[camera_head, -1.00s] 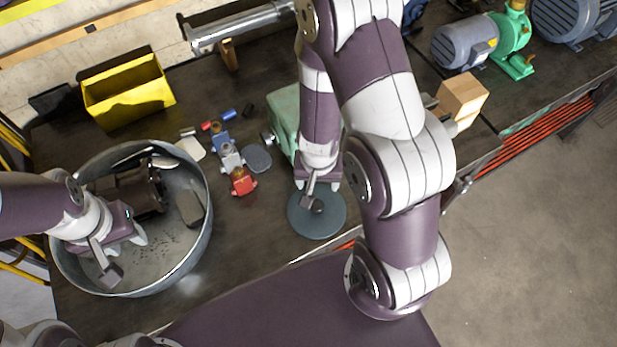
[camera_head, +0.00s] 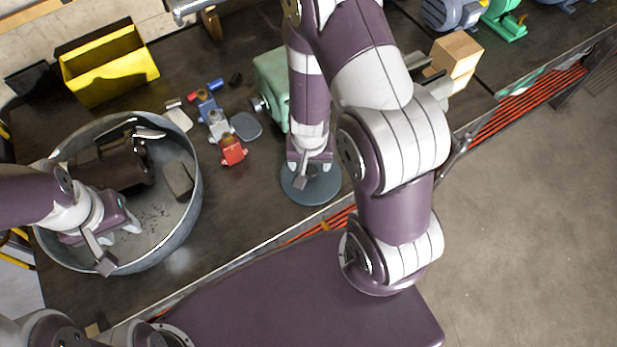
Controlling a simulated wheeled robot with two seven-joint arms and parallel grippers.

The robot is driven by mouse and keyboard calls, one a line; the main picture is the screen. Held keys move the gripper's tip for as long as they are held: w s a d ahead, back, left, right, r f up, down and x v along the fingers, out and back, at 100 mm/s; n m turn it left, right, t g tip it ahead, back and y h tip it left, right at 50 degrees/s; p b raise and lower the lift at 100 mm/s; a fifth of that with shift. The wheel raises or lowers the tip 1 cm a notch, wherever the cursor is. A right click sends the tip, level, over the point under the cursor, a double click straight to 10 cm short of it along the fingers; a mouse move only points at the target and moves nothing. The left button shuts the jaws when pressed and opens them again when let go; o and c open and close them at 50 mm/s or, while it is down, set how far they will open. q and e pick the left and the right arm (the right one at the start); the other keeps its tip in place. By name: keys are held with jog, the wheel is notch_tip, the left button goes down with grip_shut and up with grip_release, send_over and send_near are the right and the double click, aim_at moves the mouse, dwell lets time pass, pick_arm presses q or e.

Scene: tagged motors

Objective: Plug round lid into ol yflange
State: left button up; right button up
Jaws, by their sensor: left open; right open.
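The round lid, a flat grey-blue disc (camera_head: 314,192), lies on the dark table near its front edge. My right gripper (camera_head: 309,169) is open, pointing down over the back part of the lid; the lid's knob is hidden behind it, and I cannot tell whether the fingers touch it. A dark cylindrical part with a round flanged end (camera_head: 141,160) lies on its side in the metal tub; I cannot tell for sure that it is the oily flange. My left gripper (camera_head: 121,233) is open and empty over the front of the tub.
The round metal tub (camera_head: 196,205) also holds a grey block (camera_head: 179,181). Small red and blue parts (camera_head: 233,150) lie between tub and lid. A green machine (camera_head: 270,85) stands behind my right arm. A yellow bin (camera_head: 108,65) and wooden blocks (camera_head: 457,52) stand farther back.

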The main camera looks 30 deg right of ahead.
aim_at(310, 171)
jog(key=shift+w+d+f, duration=0.1)
jog(key=shift+d+f, duration=0.05)
jog(key=shift+f, duration=0.05)
notch_tip(310, 171, down, 4)
jog(key=b, duration=0.2)
jog(key=shift+w+d+b, duration=0.1)
jog(key=shift+d+b, duration=0.05)
jog(key=shift+b, duration=0.15)
jog(key=shift+w+f, duration=0.1)
jog(key=shift+f, duration=0.35)
jog(key=shift+c, duration=0.7)
jog(key=c, duration=0.9)
